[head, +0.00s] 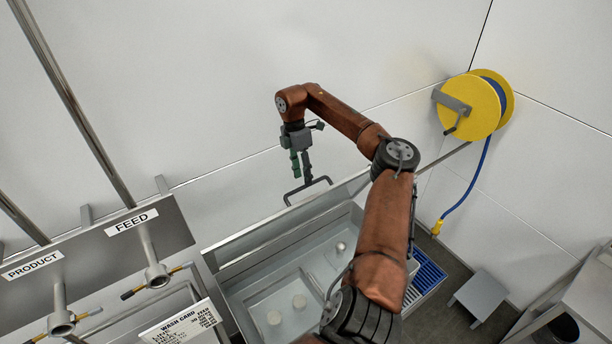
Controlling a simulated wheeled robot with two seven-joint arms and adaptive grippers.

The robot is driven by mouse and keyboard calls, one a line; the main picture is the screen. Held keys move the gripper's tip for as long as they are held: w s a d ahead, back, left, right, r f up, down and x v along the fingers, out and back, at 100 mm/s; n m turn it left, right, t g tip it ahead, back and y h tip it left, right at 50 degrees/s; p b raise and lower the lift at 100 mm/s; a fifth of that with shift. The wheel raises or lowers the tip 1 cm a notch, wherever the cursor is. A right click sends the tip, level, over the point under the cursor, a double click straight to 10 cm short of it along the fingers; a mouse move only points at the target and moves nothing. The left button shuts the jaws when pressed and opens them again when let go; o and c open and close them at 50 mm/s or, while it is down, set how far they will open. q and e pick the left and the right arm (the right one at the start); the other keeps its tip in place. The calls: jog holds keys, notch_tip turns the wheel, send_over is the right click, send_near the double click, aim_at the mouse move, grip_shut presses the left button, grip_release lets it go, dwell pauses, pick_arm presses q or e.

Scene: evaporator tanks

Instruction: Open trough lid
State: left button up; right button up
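The steel trough (232,293) stands at the bottom centre, and its inside shows from above. A steel panel that looks like its lid (285,230) stands raised along the trough's back side. A dark bar handle (307,190) sticks up from the panel's top edge. My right gripper (302,176) points down just above the handle, with its two fingers apart and nothing visible between them. Whether a finger touches the handle I cannot tell. My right arm hides the trough's right part. My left gripper is out of view.
A panel with PRODUCT and FEED pipes (147,257) and a wash card (182,325) stand at the left. A yellow hose reel (470,107) hangs on the right wall. A blue crate (428,277) and a grey step (480,294) are at the right. The wall is close behind the trough.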

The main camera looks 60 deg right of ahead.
jog(key=shift+o, duration=1.1)
jog(key=shift+w+f, duration=0.3)
jog(key=shift+f, duration=0.45)
jog(key=shift+s+a+r, duration=0.15)
jog(key=shift+s+r, duration=0.05)
jog(key=shift+s, duration=0.2)
jog(key=shift+c, duration=0.7)
jog(key=shift+w+f, duration=0.1)
jog(key=shift+w, duration=0.05)
notch_tip(320, 180, up, 13)
jog(key=w+d, duration=0.1)
jog(key=shift+w, duration=0.4)
jog(key=shift+d+f, duration=0.1)
jog(key=shift+d, duration=0.05)
